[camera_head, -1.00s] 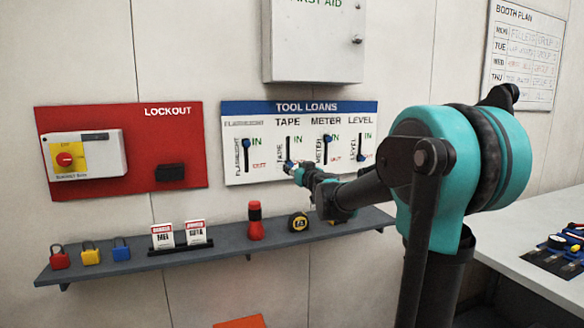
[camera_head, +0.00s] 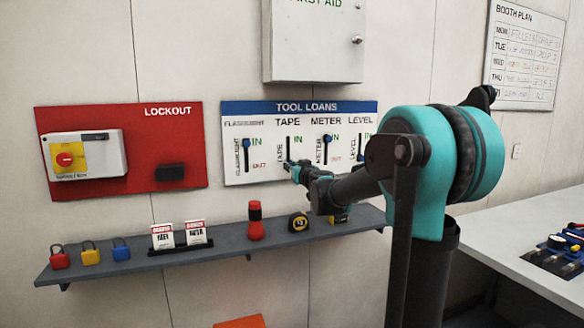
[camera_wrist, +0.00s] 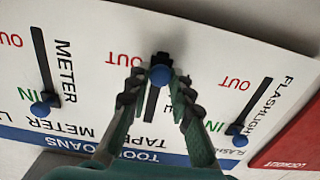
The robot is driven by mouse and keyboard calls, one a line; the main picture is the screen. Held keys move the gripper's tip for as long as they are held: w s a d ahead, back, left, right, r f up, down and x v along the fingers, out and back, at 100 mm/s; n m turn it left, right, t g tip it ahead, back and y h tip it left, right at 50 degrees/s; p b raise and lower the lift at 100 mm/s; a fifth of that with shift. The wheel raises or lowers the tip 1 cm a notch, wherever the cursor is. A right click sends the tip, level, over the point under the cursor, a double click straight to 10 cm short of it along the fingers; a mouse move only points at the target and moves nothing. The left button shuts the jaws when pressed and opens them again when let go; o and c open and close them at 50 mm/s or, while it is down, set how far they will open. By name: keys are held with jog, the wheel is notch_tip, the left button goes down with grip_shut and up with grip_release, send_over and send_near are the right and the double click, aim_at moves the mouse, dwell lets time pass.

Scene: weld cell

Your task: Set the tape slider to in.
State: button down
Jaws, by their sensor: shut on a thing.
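The tool loans board (camera_head: 234,176) is white with a blue header on the wall, with vertical sliders. In the wrist view it appears upside down. The tape slider's blue round knob (camera_wrist: 160,75) is at the OUT end of its dark slot. My gripper (camera_wrist: 158,84) has a finger on each side of this knob and is shut on it. In the head view my gripper (camera_head: 291,168) is at the lower end of the tape slot (camera_head: 289,146) and hides the knob.
The flashlight knob (camera_wrist: 235,129) and meter knob (camera_wrist: 41,108) sit at IN on either side. My arm partly covers the level slider. Below, a grey shelf (camera_head: 190,253) holds padlocks, tags, a red flashlight (camera_head: 255,222) and a tape measure (camera_head: 298,222). A red lockout board (camera_head: 120,115) is at left.

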notch_tip(320, 180, up, 10)
jog(key=shift+f, duration=0.25)
dwell(0.4)
jog(key=shift+w, duration=0.1)
jog(key=c, duration=1.3)
grip_release()
jog(key=shift+c, duration=0.2)
jog(key=v, duration=1.2)
